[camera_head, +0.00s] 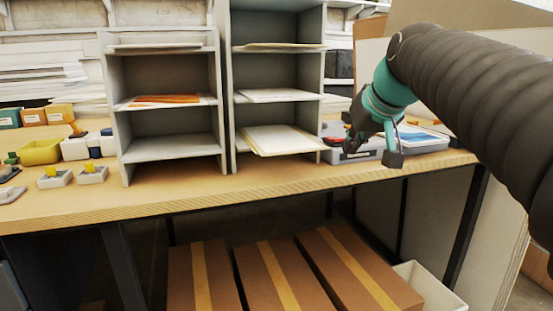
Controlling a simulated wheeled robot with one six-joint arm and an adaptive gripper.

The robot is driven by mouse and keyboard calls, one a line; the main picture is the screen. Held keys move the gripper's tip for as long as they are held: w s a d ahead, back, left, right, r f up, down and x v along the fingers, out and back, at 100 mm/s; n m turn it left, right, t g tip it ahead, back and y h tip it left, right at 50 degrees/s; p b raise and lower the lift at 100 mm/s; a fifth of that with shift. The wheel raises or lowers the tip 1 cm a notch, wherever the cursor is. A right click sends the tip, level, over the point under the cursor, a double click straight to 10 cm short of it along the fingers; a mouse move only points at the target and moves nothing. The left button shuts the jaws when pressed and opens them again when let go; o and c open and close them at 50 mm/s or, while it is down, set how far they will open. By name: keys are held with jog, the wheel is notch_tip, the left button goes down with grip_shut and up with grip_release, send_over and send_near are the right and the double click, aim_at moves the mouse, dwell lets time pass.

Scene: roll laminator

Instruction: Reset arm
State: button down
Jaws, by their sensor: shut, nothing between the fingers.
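My arm comes in from the right edge in a dark ribbed sleeve and ends in a teal wrist. My gripper (353,143) is dark, small in the picture and shut, with nothing between its fingers. It is over the right part of the wooden table (270,178), in front of a grey tray-like device (352,156). I cannot tell whether it touches the device. The arm hides part of what lies behind it.
Two grey shelf units (119,100) and (230,100) hold papers at the middle back. A yellow bin (41,152) and small boxes stand at left. Cardboard boxes (270,278) and a white bin (425,285) are under the table. The front table strip is mostly clear.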

jog(key=s+f+m+g+h, duration=0.1)
jog(key=s+f+g+h, duration=0.1)
jog(key=s+f, duration=2.1)
notch_tip(320, 180, down, 4)
jog(key=shift+s+d+f+m+g, duration=0.1)
jog(key=shift+s+d+m+g, duration=0.1)
jog(key=shift+d+m+g, duration=0.15)
